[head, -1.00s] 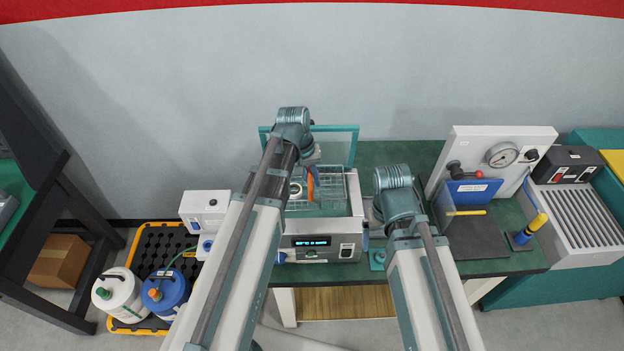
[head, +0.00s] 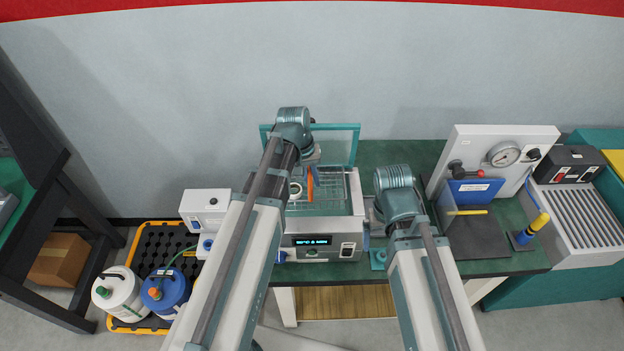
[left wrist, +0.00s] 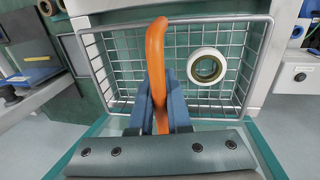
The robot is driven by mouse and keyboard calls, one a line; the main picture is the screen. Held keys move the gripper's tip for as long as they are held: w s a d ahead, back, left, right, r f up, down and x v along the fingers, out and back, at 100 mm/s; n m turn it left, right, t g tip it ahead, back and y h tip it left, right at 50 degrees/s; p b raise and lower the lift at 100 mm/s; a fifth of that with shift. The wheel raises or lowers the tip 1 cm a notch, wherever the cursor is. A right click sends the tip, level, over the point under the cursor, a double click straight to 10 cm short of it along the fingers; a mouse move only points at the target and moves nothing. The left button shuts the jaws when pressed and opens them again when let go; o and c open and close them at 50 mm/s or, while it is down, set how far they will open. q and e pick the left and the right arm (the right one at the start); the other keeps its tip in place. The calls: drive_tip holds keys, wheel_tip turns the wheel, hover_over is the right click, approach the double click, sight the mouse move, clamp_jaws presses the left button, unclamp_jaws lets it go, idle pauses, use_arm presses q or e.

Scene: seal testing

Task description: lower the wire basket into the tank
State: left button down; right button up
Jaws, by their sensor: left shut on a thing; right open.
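The wire basket (left wrist: 110,68) is a silver mesh box with an upright orange handle (left wrist: 156,70). My left gripper (left wrist: 160,115) is shut on that handle. In the head view the basket (head: 332,180) is within the outline of the grey tank (head: 356,195), below my left gripper (head: 313,160). I cannot tell how deep it sits or whether it touches the bottom. A pale ring-shaped part (left wrist: 207,66) with a dark centre lies in the basket. My right gripper (head: 372,220) is open just right of the tank, mostly hidden by its wrist.
A clear teal-edged lid (head: 340,140) stands raised behind the tank. A white box (head: 204,208) stands at its left. To the right are a gauge panel (head: 478,150), a blue holder (head: 474,192) and a ribbed-top unit (head: 585,215). Green bench top (head: 390,153) shows behind.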

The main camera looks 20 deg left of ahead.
use_arm(q)
drive_tip(key=shift+f+b, duration=5)
drive_tip(key=shift+f, duration=0.2)
drive_tip(key=shift+f+b, duration=0.55)
drive_tip(key=shift+b, duration=0.05)
drive_tip(key=c, duration=0.8)
unclamp_jaws()
wheel_tip(320, 180, up, 11)
drive_tip(key=p, duration=1.1)
drive_tip(key=shift+r, duration=0.1)
